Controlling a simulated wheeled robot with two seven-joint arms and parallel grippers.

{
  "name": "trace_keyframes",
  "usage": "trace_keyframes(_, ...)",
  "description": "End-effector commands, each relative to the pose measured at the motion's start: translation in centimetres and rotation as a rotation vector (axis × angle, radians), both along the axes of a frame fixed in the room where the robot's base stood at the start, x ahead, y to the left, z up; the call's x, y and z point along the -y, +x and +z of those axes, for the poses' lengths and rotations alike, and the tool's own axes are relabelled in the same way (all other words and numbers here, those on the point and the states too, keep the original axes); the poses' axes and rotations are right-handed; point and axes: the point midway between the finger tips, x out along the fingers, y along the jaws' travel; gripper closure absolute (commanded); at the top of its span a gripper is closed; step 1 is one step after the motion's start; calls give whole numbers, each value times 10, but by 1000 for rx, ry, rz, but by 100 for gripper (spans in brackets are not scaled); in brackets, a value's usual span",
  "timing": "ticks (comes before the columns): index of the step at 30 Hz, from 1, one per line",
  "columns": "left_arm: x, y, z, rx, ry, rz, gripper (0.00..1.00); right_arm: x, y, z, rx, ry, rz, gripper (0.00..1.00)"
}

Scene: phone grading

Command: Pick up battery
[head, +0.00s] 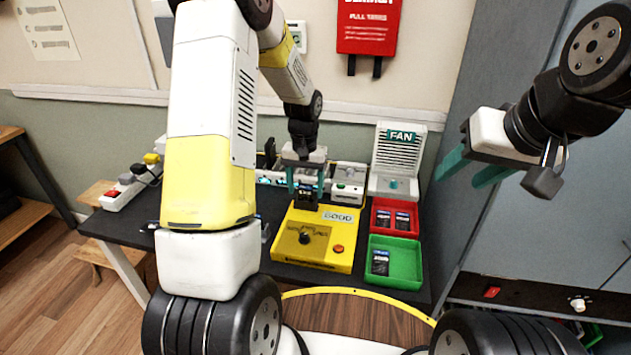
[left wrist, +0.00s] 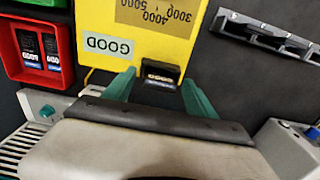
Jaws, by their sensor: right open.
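A black battery (head: 306,193) stands at the back of the yellow tester (head: 340,259), beside its GOOD label. The battery (left wrist: 160,78) also shows in the left wrist view, between the teal fingers. My left gripper (head: 306,190) points down over the tester's back edge. Its fingers (left wrist: 160,87) are apart on either side of the battery, with a small gap visible at the left finger. The battery's lower end is hard to make out. My right gripper (head: 465,172) is open and empty, raised at the right, away from the table.
A red tray (head: 394,232) holds two batteries, and a green tray (head: 411,266) in front of it holds one. A FAN unit (head: 397,160) stands behind them. A power strip (head: 131,184) lies at the table's left. A grey cabinet stands at the right.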

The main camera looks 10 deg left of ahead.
Motion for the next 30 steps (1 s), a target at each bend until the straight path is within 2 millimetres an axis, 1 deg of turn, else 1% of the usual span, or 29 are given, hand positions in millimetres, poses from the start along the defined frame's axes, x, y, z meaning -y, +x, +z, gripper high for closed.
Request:
trace_keyframes(1,0,0,0,0,0,0,45,0,0,0,0,0,0,52)
trace_keyframes(5,0,0,0,0,0,0,71,0,0,0,0,0,0,52)
trace_keyframes(6,0,0,0,0,0,0,79,0,0,0,0,0,0,52)
trace_keyframes(8,0,0,0,0,0,0,91,0,0,0,0,0,0,52)
trace_keyframes(9,0,0,0,0,0,0,98,0,0,0,0,0,0,52)
trace_keyframes(11,0,0,0,0,0,0,100,0,0,0,0,0,0,52)
trace_keyframes(16,0,0,1,0,0,0,100,0,0,0,0,0,0,52)
trace_keyframes(20,0,0,6,2,0,0,100,0,0,0,0,0,0,52)
trace_keyframes(23,0,1,14,3,-1,0,100,0,0,0,0,0,0,52)
trace_keyframes(28,0,0,39,4,-1,1,100,0,0,0,0,0,0,52)
trace_keyframes(30,2,-18,38,-2,0,-1,100,0,0,0,0,0,0,52)
